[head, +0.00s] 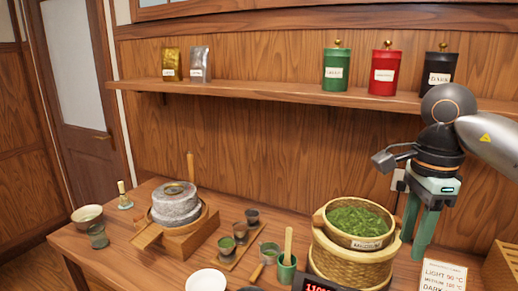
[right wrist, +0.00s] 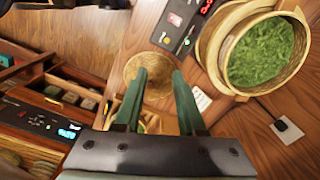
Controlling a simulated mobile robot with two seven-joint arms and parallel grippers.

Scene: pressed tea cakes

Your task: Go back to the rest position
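My right gripper (head: 419,240) hangs fingers-down at the right of the head view, beside the bamboo steamer. Its two green fingers are apart, with nothing between them; they also show in the right wrist view (right wrist: 159,88). The bamboo steamer (head: 350,262) stands on the wooden table, with a shallow basket of green leaves (head: 358,221) on top. My left gripper is not in view.
A stone mill (head: 176,205) stands on the table at left, with small cups (head: 240,231) beside it. A white sign (head: 442,276) stands below the right gripper. A wall shelf (head: 270,91) holds green, red and black canisters and two pouches.

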